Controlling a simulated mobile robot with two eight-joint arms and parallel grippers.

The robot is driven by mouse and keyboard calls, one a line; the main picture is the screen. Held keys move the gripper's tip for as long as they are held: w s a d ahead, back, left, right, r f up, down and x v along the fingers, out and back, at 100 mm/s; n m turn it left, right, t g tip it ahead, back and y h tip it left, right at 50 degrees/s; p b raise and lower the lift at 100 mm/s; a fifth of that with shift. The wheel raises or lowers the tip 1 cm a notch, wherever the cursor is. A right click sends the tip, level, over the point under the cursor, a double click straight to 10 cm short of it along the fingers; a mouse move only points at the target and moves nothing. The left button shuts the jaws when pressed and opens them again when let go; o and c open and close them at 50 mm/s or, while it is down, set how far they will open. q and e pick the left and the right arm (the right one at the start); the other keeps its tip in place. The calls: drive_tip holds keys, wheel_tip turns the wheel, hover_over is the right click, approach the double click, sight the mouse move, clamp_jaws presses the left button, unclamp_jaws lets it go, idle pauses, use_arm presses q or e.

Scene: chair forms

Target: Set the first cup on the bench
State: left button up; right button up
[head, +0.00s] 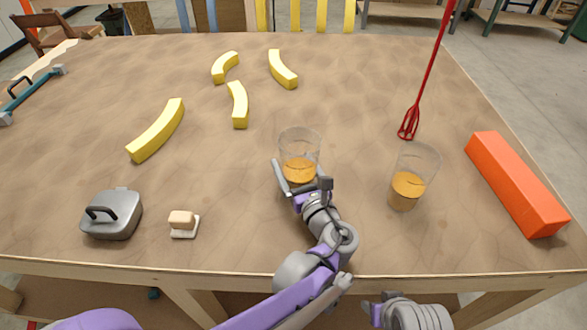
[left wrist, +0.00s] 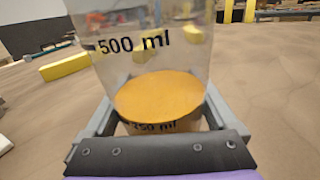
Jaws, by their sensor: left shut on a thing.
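A clear cup (head: 299,150) with orange liquid stands upright between the fingers of my left gripper (head: 297,186), near the middle of the bench (head: 340,228). The left wrist view shows the cup (left wrist: 150,60) up close, with "500 ml" printed on it and my left gripper (left wrist: 155,118) shut around its lower part. I cannot tell whether its base touches the bench. A second clear cup (head: 408,185) with orange liquid stands on the bench to the right. My right gripper (head: 374,308) shows only partly at the bottom edge; its fingers cannot be made out.
Several yellow curved pieces (head: 158,130) lie on the left and back of the bench. A grey lidded block (head: 112,215) and a small butter-like piece (head: 182,222) lie front left. A red whisk (head: 409,122) and orange bar (head: 515,183) are at right.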

use_arm(q)
drive_tip(key=shift+f, duration=0.7)
drive_tip(key=shift+f, duration=0.15)
drive_tip(key=o, duration=0.6)
drive_tip(key=shift+o, duration=0.2)
